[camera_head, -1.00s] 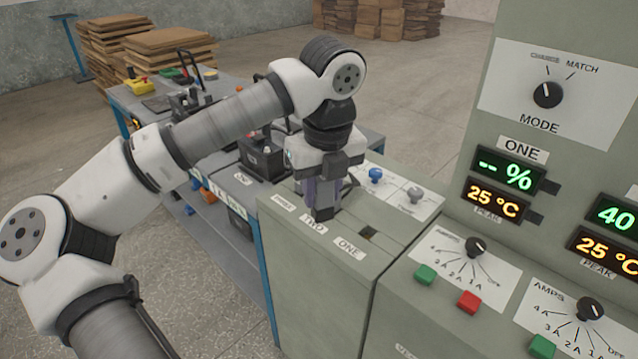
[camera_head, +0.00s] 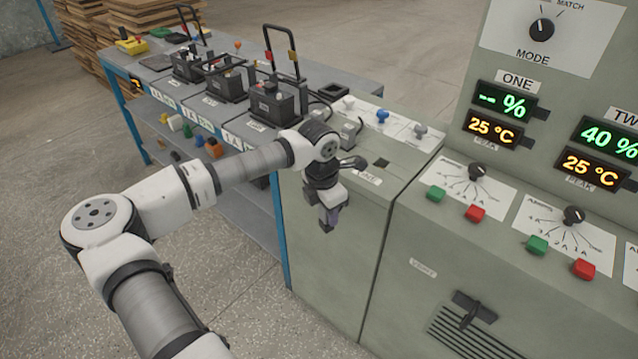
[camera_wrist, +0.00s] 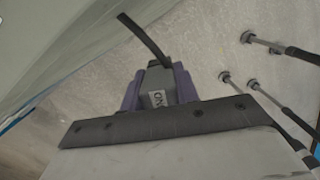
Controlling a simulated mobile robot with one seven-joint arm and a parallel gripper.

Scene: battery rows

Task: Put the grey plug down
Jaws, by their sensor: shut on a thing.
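My gripper (camera_head: 328,217) hangs in front of the grey-green cabinet, below the level of its top, with its fingers pointing down. In the wrist view, the purple fingers of my gripper stand on both sides of the grey plug (camera_wrist: 155,78), shut on it. The plug carries a white label that is hard to read, and a black cable runs from its far end. In the head view, the plug is mostly hidden by my gripper.
The cabinet top has a dark, open socket (camera_head: 382,163) and blue (camera_head: 383,116) and grey knobs. Batteries (camera_head: 270,103) stand on the blue-legged bench (camera_head: 330,90) behind. Dials and red and green buttons are at right. The floor (camera_head: 235,300) in front is clear.

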